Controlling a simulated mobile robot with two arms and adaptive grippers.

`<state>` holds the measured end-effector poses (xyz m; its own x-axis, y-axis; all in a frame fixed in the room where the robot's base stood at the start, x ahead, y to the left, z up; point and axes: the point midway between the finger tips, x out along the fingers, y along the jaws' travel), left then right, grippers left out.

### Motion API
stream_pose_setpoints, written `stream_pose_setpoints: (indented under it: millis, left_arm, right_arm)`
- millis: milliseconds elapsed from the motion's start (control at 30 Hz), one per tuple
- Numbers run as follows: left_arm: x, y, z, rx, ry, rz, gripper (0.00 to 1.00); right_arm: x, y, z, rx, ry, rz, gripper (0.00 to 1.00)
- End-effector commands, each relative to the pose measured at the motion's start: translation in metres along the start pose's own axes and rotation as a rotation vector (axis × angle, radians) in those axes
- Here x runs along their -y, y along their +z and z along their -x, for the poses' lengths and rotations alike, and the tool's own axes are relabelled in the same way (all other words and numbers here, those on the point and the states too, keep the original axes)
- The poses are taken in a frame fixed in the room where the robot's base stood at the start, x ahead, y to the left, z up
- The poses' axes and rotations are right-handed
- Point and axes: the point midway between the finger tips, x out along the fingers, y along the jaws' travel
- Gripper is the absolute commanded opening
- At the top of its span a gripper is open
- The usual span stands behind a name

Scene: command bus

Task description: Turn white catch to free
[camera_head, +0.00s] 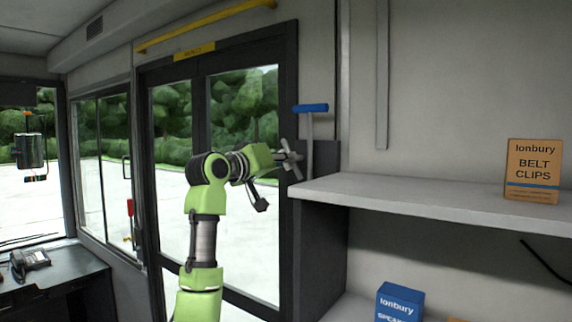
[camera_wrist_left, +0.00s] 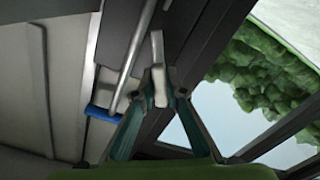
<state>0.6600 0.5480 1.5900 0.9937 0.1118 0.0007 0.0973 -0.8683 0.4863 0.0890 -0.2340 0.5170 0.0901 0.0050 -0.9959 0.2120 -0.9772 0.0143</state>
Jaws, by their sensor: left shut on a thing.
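The white catch (camera_wrist_left: 157,50) shows in the left wrist view as a pale bar at the dark door frame, with its lower part between my fingertips. My left gripper (camera_wrist_left: 159,92) is shut on it. In the head view my left gripper (camera_head: 284,158) reaches right to the door's edge. The pale shape of the catch (camera_head: 294,164) shows at its tip, but the fingers and the catch are hard to tell apart there. My right gripper is in neither view.
A grey lever with a blue handle (camera_head: 311,108) stands close beside the catch; its blue end (camera_wrist_left: 103,113) also shows in the left wrist view. A grey shelf (camera_head: 420,199) to the right carries a belt clips box (camera_head: 533,172). A blue box (camera_head: 399,302) sits below.

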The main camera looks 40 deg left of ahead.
Motion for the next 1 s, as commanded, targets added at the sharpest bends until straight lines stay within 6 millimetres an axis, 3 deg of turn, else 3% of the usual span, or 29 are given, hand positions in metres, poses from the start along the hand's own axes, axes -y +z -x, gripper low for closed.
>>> stream_pose_setpoints:
  millis: [500, 1000]
  left_arm:
    - [0.0018, 0.004, -0.0012, 0.012, -0.002, -0.405, 0.0]
    - [0.0014, 0.0047, -0.0013, 0.012, 0.0, -0.524, 0.0]
  right_arm:
    - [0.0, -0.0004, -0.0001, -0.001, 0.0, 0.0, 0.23]
    - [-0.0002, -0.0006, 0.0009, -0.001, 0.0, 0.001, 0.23]
